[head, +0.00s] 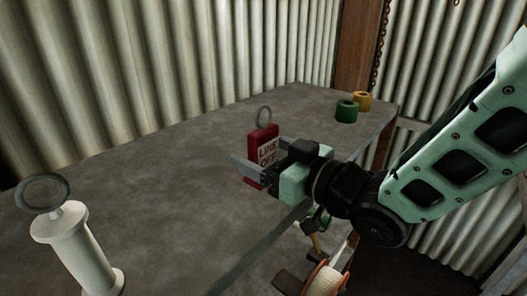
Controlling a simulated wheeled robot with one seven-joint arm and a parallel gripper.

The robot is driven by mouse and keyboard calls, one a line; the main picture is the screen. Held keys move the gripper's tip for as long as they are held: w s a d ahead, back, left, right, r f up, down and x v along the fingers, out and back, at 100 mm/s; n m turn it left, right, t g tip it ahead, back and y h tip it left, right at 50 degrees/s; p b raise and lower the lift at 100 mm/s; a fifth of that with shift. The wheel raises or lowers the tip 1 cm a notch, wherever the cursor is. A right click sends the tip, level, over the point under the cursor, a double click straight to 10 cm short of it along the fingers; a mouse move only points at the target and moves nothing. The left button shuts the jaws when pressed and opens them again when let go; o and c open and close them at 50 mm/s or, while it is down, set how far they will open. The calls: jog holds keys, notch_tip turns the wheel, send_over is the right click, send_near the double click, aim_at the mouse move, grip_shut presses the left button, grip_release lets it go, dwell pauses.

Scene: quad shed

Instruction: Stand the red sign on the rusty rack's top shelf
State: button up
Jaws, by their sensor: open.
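The red sign (262,139), with a pale panel reading "LINE OFF" and a grey ring on top, stands upright on the grey bench top (180,165). My gripper (258,160) is open at the sign, coming in from the right. One grey finger crosses in front of the sign's lower left part. The lower right of the sign is hidden behind the gripper, and I cannot tell whether the fingers touch it. I cannot make out the rusty rack in this view.
A white spool-like post with a dark ring (75,245) stands at the front left. A green roll (346,111) and a yellow roll (362,101) sit at the bench's far right corner. A reel of pale cord (326,281) is below the bench edge. Corrugated walls stand behind.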

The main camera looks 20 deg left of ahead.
jog(key=b+v, duration=0.5)
jog(key=v, duration=0.7)
jog(key=shift+b, duration=0.35)
